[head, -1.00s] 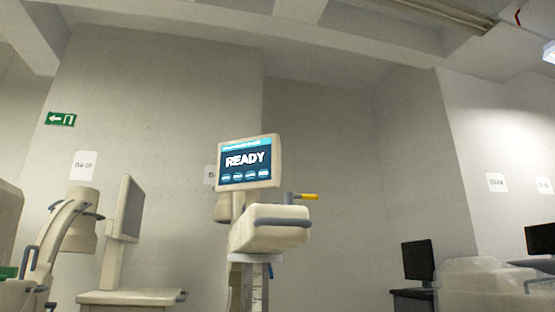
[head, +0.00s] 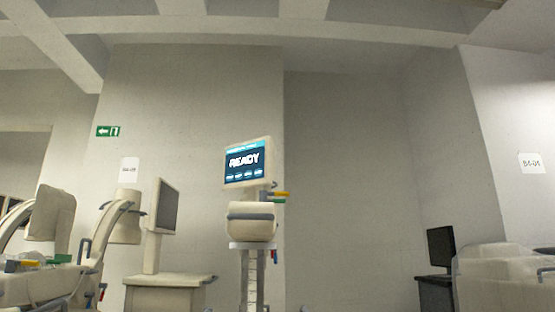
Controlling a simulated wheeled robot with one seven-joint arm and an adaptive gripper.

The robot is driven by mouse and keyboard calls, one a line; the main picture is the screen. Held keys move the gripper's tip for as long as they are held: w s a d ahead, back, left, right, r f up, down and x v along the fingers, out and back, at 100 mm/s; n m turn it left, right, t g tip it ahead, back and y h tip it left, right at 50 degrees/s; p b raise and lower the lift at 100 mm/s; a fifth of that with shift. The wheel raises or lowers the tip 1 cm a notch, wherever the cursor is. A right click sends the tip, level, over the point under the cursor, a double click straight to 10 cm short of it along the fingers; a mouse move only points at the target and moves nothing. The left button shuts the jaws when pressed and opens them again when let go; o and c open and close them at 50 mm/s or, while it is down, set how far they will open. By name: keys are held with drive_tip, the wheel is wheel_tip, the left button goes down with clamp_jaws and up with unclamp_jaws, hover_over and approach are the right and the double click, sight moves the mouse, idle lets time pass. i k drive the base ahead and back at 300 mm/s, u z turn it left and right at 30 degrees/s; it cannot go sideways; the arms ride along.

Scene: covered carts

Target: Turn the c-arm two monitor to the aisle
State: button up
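Two C-arm type units stand at the left, and I see no label telling which is C-arm two. One monitor (head: 163,207) stands on a post above a beige cart (head: 168,294), its dark screen turned to the right and seen at a slant. My gripper is not in view.
A dark monitor (head: 440,247) stands on a dark desk at the right, beside a pale covered machine (head: 505,277). A green exit sign (head: 108,131) and white signs hang on the walls. The floor is out of view.

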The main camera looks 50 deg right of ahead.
sight(250, 165)
drive_tip(key=z, duration=1.45)
